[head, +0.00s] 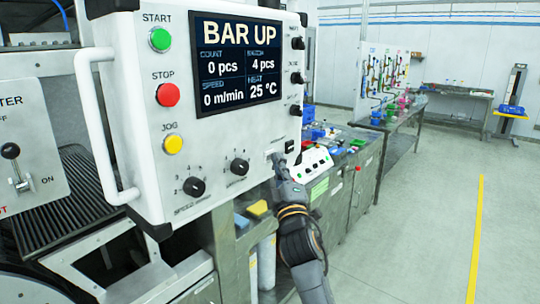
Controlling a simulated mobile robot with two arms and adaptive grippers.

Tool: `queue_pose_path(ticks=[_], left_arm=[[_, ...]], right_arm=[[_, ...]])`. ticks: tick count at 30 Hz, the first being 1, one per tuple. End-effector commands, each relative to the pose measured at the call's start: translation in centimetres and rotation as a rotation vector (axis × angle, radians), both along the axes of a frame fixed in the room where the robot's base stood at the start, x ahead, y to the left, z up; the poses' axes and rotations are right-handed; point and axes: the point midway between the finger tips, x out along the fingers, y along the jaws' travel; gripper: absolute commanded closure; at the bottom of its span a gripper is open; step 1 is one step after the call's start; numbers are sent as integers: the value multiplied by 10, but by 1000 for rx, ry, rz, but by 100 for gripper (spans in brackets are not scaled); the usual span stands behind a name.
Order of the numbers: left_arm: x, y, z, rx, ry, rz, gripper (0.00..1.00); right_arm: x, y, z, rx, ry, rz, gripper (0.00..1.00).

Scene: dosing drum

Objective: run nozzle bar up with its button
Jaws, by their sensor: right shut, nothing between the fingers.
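The white control box (130,110) hangs at the left. Its dark screen (238,62) reads "BAR UP", 0 pcs, 4 pcs, 0 m/min and 25 °C. Its front has a green START button (160,39), a red STOP button (168,95) and a yellow JOG button (173,144). Several black controls, such as the upper one (297,43), line its right edge. My right gripper (278,160) is shut and empty at the lower right corner of the box front. It covers part of that corner; whether it touches a button there I cannot tell. The nozzle bar cannot be made out. My left gripper is out of view.
Two black knobs, one at the lower middle (194,187), sit low on the box. A white handle (95,120) sticks out at its left. Steel cabinets (350,190) stand behind my right arm. The floor (420,230) at the right is clear.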

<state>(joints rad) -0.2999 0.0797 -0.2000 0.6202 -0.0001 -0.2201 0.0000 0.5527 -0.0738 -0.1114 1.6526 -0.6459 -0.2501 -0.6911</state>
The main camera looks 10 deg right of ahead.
Motion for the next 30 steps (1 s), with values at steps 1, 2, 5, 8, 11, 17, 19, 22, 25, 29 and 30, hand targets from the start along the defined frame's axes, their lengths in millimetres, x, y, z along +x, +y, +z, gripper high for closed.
queue_pose_path(ticks=[1, 2, 5, 8, 11, 17, 19, 22, 25, 29, 30], left_arm=[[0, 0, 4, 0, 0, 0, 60], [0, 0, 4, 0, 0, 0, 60], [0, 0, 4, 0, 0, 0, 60], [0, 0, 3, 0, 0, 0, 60], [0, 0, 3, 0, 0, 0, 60], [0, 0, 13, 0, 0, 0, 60], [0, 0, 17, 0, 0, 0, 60], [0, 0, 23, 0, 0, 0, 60], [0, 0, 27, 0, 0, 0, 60], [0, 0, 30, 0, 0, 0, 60], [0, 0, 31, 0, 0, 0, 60]], right_arm=[[-2, -2, 1, -1, 0, 0, 100], [-3, -3, 1, -1, 0, 0, 100], [-4, -3, 0, -1, 0, 0, 100], [-4, -3, 0, -1, 0, 0, 100], [-4, -3, 0, -1, 0, 0, 100], [-13, -11, 2, -2, 1, -3, 100], [-19, -16, 2, -3, 1, -3, 100], [-27, -22, 2, -2, 1, -2, 100], [-35, -28, 2, -3, 1, -3, 100], [-42, -33, 1, -2, 0, -2, 100], [-43, -34, 1, -1, 0, -2, 100]])
